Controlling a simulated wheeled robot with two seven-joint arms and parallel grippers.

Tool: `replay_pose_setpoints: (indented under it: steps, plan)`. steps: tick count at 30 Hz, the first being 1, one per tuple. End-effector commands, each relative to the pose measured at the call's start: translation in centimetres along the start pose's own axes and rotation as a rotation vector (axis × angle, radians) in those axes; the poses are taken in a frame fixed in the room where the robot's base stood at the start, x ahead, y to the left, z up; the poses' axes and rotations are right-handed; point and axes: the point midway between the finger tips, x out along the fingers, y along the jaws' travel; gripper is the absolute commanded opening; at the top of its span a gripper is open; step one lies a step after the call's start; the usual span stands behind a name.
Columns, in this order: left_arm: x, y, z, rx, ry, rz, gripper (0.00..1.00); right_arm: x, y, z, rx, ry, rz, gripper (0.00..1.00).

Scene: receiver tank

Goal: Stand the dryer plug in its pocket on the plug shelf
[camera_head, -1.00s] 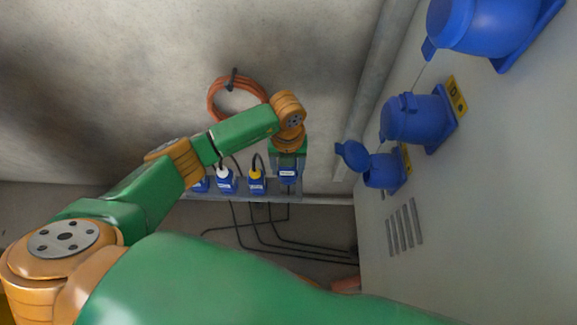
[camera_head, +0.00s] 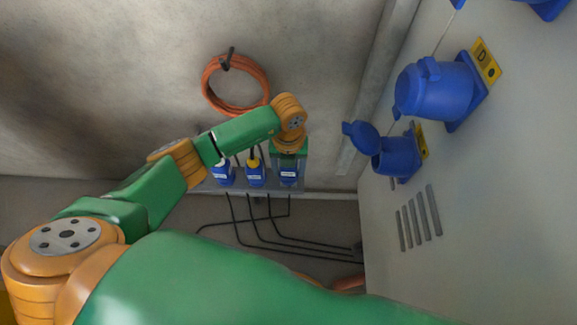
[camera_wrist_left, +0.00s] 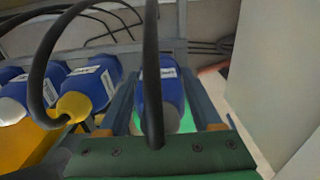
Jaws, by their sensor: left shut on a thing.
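My left gripper (camera_head: 289,165) is shut on a blue plug with a white label (camera_head: 289,178) at the right end of the plug shelf (camera_head: 315,193). In the left wrist view the same plug (camera_wrist_left: 153,85) stands between the two fingers, with its black cable rising in front of it. The plug looks roughly upright. Its lower end and the pocket under it are hidden, so I cannot tell how deep it sits. A bright green surface shows just behind it. My right gripper is not in view.
A yellow-collared blue plug (camera_head: 255,175) and a white-collared one (camera_head: 223,175) stand close on the left along the shelf. Blue sockets (camera_head: 435,90) stick out from the grey wall on the right. An orange hose coil (camera_head: 235,85) hangs behind. Black cables run below the shelf.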

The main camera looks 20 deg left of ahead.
Motion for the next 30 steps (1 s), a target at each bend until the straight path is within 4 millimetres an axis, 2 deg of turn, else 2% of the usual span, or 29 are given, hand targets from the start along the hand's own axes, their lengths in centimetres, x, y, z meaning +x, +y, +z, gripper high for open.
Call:
replay_pose_setpoints:
  steps: [14, 30]
  plan:
    - [-0.1, 0.0, 0.1, -0.001, -0.001, 0.001, 0.0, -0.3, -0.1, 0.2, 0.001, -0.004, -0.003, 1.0]
    - [1.4, 0.0, 0.1, 0.0, 0.0, 0.0, 0.0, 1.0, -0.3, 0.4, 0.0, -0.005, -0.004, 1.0]
